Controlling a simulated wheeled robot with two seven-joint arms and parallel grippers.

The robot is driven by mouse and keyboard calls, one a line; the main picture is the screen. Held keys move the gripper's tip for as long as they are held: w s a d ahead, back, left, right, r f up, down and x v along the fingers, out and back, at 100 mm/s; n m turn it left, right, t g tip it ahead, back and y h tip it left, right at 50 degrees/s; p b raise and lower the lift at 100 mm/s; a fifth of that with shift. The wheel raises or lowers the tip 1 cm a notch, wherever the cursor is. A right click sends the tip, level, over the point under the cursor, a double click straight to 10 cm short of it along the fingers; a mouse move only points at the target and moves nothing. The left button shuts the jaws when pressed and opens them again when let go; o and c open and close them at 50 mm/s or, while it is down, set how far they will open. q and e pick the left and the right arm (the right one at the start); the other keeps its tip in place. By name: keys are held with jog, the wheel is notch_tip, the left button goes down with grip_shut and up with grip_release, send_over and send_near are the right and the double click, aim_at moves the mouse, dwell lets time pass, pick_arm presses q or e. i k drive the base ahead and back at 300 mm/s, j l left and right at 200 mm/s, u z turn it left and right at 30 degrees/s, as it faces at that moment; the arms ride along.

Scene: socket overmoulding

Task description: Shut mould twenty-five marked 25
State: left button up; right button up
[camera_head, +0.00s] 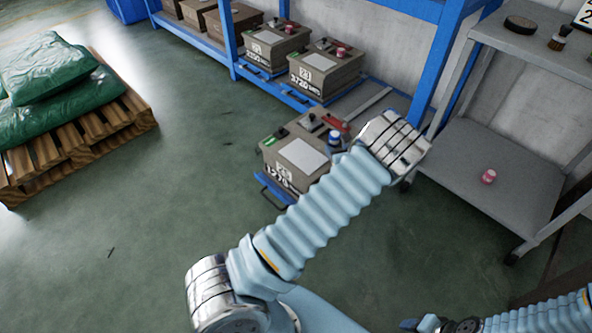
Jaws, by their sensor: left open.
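No mould marked 25 can be made out here. A white plate (584,14) with a black 2 shows at the top right corner, cut off by the frame edge, so its full number cannot be read.
A grey shelf unit (455,165) stands at right, a pink jar (488,177) on its lower shelf. A labelled crate (300,150) sits low beside my left arm. Blue racking (229,45) holds more crates. A pallet (75,140) with green sacks is at left. Floor is clear between.

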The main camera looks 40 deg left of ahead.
aim_at(294, 163)
jog(key=u, duration=1.4)
